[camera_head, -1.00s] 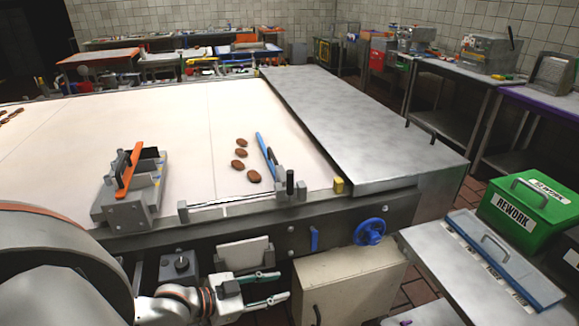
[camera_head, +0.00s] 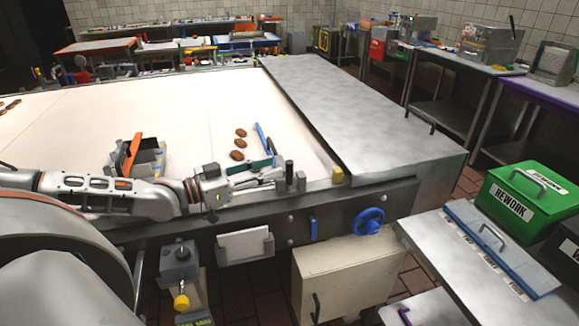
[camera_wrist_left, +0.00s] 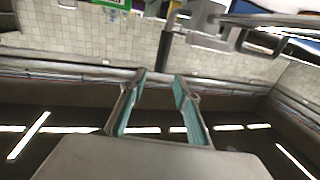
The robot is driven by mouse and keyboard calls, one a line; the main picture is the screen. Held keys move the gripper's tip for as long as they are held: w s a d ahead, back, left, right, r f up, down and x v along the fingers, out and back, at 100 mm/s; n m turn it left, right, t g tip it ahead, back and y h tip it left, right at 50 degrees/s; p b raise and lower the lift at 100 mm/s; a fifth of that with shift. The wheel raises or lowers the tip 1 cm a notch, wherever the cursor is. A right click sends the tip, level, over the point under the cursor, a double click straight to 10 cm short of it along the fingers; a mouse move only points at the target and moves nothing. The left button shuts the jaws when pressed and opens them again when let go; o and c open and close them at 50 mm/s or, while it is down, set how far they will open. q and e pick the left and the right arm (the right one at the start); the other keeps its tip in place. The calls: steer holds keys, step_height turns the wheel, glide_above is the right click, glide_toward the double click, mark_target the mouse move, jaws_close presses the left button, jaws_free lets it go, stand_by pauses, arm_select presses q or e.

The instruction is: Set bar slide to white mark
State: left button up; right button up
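The bar slide is a grey block with an upright black handle (camera_head: 289,173), at the right end of the rail on the table's front edge. A blue bar (camera_head: 262,137) stretches back from it over the pale belt. My left gripper (camera_head: 274,169) is just left of the handle, fingers apart and pointing at it. In the left wrist view the teal-lined fingers (camera_wrist_left: 160,76) are spread, with a dark post (camera_wrist_left: 164,50) ahead between their tips. I cannot tell whether they touch it. My left arm hides much of the rail. I cannot make out the white mark. My right gripper is not in view.
Brown cookies (camera_head: 239,143) lie on the belt (camera_head: 190,105) behind the gripper. A device with an orange bar (camera_head: 132,155) stands behind my left forearm. A yellow block (camera_head: 337,176) sits right of the slide. A blue handwheel (camera_head: 368,221) is on the front below.

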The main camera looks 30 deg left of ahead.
arm_select(q)
steer(key=w+b, duration=0.1)
steer(key=b, duration=0.3)
glide_above(289, 181)
steer(key=w, duration=0.1)
steer(key=shift+a+f, duration=0.1)
steer(key=shift+a, duration=0.15)
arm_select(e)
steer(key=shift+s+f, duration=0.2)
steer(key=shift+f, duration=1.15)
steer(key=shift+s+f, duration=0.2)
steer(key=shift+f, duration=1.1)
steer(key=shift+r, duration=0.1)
arm_select(q)
jaws_close()
